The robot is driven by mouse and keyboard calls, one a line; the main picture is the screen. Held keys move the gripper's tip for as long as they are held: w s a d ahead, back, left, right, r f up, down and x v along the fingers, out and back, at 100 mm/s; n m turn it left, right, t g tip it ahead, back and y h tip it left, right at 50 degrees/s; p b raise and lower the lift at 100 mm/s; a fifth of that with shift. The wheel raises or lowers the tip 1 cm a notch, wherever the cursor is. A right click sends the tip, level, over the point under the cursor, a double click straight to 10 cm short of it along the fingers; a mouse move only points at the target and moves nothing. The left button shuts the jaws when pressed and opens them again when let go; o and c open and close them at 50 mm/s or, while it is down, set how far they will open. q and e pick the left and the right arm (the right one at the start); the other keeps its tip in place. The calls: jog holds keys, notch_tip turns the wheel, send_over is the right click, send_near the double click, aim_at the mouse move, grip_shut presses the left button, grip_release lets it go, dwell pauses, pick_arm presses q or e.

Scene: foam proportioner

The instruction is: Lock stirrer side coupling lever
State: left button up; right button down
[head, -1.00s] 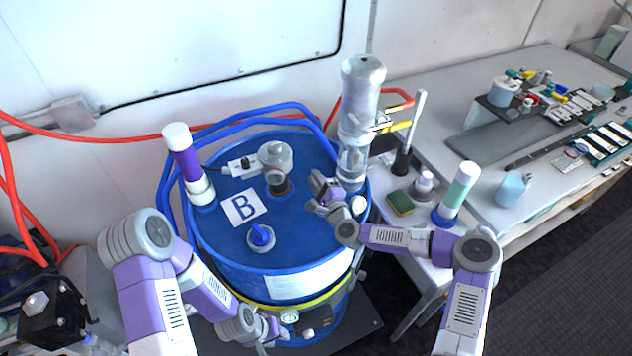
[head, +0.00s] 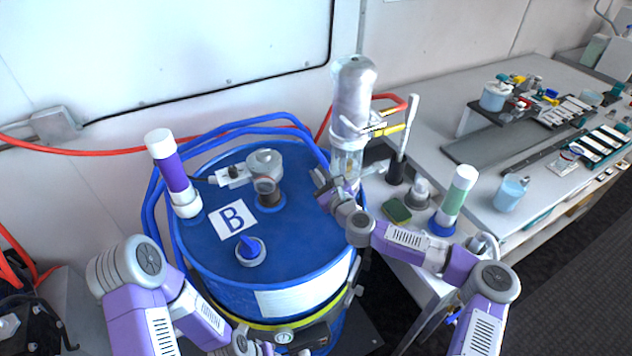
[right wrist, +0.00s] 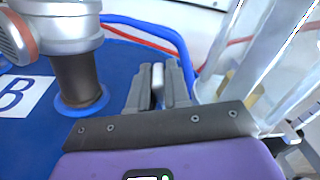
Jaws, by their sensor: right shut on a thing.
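A blue drum (head: 205,262) marked B stands in the centre of the head view. On its lid is a pump-like silver fitting (head: 264,165) on a dark collar. At the lid's right edge stands a tall silver-topped unit with a clear lower body (head: 353,90), possibly the stirrer. My right gripper (head: 322,182) is between the two, close to the clear body. In the right wrist view its fingers (right wrist: 159,85) are closed around a small pale bar (right wrist: 157,78), perhaps the lever. My left gripper is largely cut off at the bottom edge, so its jaws do not show.
A blue-tipped plug (head: 250,247) and a purple-and-white cylinder (head: 172,172) stand on the lid. Blue hoses (head: 230,130) curve behind it. Right of the drum are a green sponge (head: 397,211) and a green-and-white tube (head: 457,195). A cluttered bench (head: 440,145) extends right.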

jog(key=shift+w+d+m, duration=0.15)
jog(key=shift+d+m, duration=0.15)
jog(key=shift+m, duration=0.2)
jog(key=shift+r, duration=0.15)
jog(key=c, duration=1.2)
grip_release()
jog(key=shift+o, duration=0.2)
